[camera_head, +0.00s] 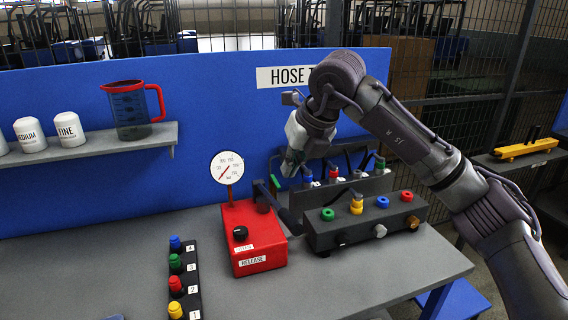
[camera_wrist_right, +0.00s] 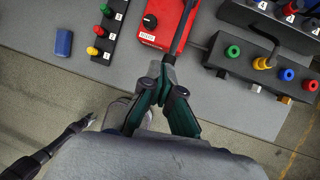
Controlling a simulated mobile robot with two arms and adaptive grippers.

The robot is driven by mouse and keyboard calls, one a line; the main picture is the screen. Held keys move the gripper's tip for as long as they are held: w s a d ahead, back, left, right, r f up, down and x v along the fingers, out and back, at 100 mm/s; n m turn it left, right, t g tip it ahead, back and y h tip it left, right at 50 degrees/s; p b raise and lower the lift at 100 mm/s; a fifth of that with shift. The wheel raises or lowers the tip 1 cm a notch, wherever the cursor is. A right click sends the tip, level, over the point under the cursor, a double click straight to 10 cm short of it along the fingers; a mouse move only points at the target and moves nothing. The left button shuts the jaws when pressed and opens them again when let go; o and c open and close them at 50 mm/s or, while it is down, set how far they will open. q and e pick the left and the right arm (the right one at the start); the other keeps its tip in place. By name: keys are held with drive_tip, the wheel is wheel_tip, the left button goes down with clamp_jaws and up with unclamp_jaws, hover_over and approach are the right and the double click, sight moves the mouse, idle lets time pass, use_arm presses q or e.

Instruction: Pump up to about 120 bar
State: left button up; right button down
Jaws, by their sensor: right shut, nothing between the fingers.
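The red pump (camera_head: 258,240) stands on the grey bench, with a black knob and a RELEASE label; it also shows in the right wrist view (camera_wrist_right: 163,22). Its round white gauge (camera_head: 227,168) faces me on a stem. The red needle points to the lower left, at the low end; the exact value is too small to read. A dark lever (camera_wrist_right: 184,28) runs from the pump toward my right gripper.
A dark manifold (camera_head: 370,220) with coloured fittings stands right of the pump, with a second row and hoses behind. A numbered strip (camera_head: 193,290) of coloured caps lies to the left. A shelf (camera_head: 90,150) holds a jug (camera_head: 130,112) and white containers. The bench front right is clear.

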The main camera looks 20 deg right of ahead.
drive_tip(key=f, duration=0.1)
drive_tip(key=b, duration=0.6)
approach(283, 214)
drive_tip(key=x, duration=0.4)
drive_tip(key=shift+w+a+f, duration=0.1)
drive_tip(key=shift+w+f, duration=0.15)
drive_tip(key=shift+f, duration=0.45)
